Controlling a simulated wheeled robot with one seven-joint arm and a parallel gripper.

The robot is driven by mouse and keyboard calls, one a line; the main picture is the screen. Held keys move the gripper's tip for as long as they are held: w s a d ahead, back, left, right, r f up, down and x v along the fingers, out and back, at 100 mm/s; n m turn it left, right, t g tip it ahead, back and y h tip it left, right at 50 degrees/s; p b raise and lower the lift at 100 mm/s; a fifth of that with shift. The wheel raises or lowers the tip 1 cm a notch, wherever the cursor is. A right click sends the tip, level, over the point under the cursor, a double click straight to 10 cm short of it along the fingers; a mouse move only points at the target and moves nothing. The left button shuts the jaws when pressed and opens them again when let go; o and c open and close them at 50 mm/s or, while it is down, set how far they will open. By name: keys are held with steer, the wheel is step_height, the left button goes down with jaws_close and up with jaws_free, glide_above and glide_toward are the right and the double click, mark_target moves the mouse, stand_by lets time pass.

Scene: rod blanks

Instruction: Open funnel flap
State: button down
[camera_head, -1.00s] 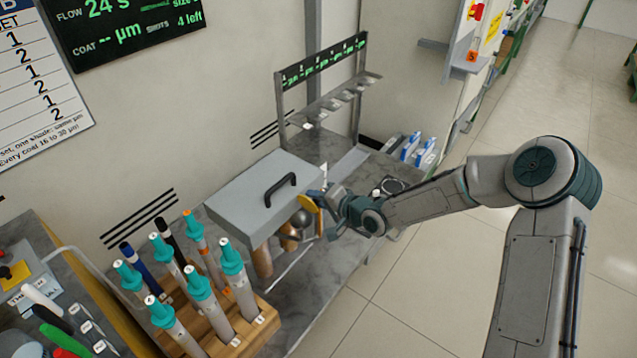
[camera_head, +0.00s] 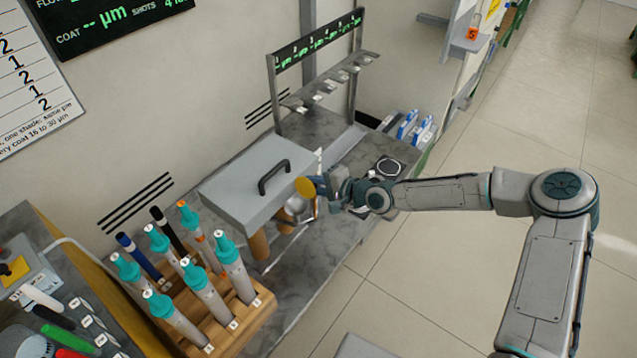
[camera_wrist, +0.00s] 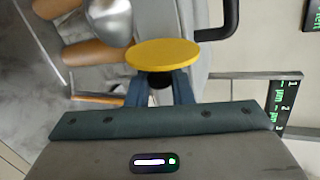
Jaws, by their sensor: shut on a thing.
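A yellow disc (camera_head: 305,187) with a short black stem stands at the front right corner of a grey box. It also shows in the wrist view (camera_wrist: 163,54). My gripper (camera_head: 320,187) is shut on the yellow disc's stem; in the wrist view its blue fingers (camera_wrist: 160,88) close around the stem just below the disc. A shiny metal funnel-like cup (camera_head: 296,205) sits beside the disc, under the box's edge; it also shows in the wrist view (camera_wrist: 110,20). Whether the disc joins a flap is hidden.
The grey box (camera_head: 245,185) has a black handle (camera_head: 273,176) on top. Brown cylinders (camera_head: 259,245) stand beneath it. A wooden rack (camera_head: 262,308) of teal-capped tubes is at the front left. A metal frame with a display (camera_head: 315,45) stands behind. Open floor lies to the right.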

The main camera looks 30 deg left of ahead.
steer(key=c, duration=1.4)
jaws_free()
steer(key=shift+s+a, duration=0.1)
steer(key=shift+a, duration=0.05)
steer(key=shift+o, duration=0.2)
steer(key=w+v, duration=0.1)
steer(key=v, duration=1.3)
steer(key=shift+s, duration=0.45)
steer(key=shift+f, duration=0.1)
